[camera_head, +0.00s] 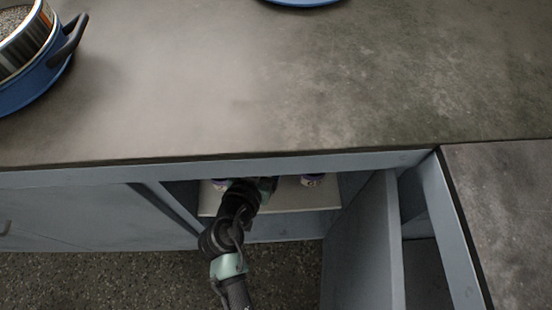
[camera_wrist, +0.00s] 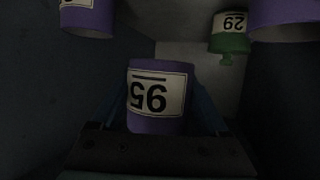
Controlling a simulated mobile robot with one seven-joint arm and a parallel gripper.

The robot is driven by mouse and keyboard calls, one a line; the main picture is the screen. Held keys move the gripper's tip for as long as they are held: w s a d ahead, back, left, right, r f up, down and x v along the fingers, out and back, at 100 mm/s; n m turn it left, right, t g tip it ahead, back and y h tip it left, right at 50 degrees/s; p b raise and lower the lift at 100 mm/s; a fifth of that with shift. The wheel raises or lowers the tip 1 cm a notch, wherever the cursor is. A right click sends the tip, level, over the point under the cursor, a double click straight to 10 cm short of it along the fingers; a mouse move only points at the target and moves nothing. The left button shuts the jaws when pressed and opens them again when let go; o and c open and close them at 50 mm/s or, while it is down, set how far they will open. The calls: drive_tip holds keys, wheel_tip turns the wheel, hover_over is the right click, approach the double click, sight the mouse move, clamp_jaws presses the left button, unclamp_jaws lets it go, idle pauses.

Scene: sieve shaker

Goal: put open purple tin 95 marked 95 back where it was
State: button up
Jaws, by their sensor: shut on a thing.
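The purple tin marked 95 (camera_wrist: 158,118) is between the fingers of my gripper (camera_wrist: 158,105), which is shut on it. Its white label appears upside down in the wrist view, and its top is hidden by the gripper. In the head view my gripper (camera_head: 268,188) reaches into the open cupboard under the counter, at the pale shelf (camera_head: 285,202). The held tin cannot be made out there. Whether it touches the shelf cannot be told.
Two other purple tins, at left (camera_wrist: 88,20) and right (camera_wrist: 285,20), and a green tin (camera_wrist: 230,38) are in the cupboard. The open cupboard door (camera_head: 365,250) stands right of my arm. A blue-based sieve device (camera_head: 30,90) is on the counter (camera_head: 250,90).

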wheel_tip(320, 180, down, 6)
drive_tip(key=b, duration=0.3)
drive_tip(key=shift+w+r, duration=0.15)
drive_tip(key=shift+r, duration=0.05)
drive_tip(key=shift+f+b, duration=1.05)
drive_tip(key=shift+f, duration=1.15)
drive_tip(key=shift+f, duration=0.1)
drive_tip(key=o, duration=1.3)
drive_tip(key=shift+o, duration=0.2)
drive_tip(key=shift+s+a+r, duration=0.1)
drive_tip(key=shift+s+r, duration=0.2)
drive_tip(key=p+v, duration=0.2)
drive_tip(key=v, duration=0.9)
drive_tip(key=shift+s+p, duration=0.15)
drive_tip(key=shift+p, duration=0.2)
